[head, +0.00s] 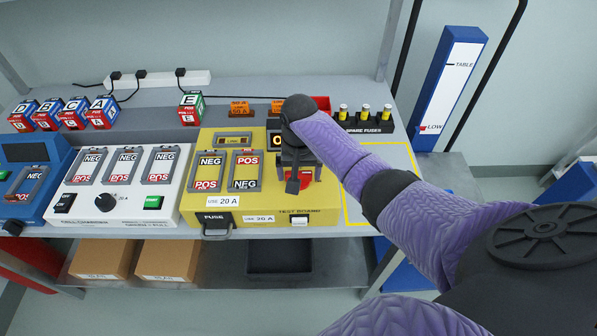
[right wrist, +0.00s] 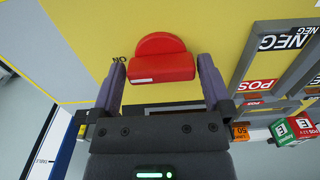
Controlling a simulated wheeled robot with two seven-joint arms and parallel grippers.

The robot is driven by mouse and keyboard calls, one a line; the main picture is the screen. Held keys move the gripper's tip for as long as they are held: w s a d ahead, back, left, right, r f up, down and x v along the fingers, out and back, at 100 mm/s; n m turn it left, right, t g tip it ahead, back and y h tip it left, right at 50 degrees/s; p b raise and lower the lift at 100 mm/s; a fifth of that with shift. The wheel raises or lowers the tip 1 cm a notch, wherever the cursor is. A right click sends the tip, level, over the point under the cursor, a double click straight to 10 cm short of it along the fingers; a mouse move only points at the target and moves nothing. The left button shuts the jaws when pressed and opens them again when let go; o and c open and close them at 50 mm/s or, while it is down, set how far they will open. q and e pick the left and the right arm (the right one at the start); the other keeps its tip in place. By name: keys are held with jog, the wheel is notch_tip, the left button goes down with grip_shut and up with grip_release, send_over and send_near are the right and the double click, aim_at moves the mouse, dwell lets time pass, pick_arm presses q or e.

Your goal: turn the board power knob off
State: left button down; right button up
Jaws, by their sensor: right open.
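The board power knob (right wrist: 162,68) is red, with a round base and a raised bar, on the yellow test board (head: 220,190). In the right wrist view its bar lies across the picture, with a pale mark near its left end. A dark label, apparently ON upside down, sits at the left finger. My right gripper (right wrist: 162,64) is open, its fingers on either side of the knob with gaps; contact is not visible. In the head view my right gripper (head: 297,184) hides most of the knob. My left gripper is not in view.
On the board are battery slots (head: 245,171), a fuse drawer (head: 215,222) and a display. A white charger (head: 125,175) stands to the left. Labelled cubes (head: 100,112) and a spare fuse rack (head: 365,122) stand behind. A blue post (head: 450,88) stands at the right.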

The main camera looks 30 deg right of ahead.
jog(key=shift+c, duration=1.4)
jog(key=c, duration=0.7)
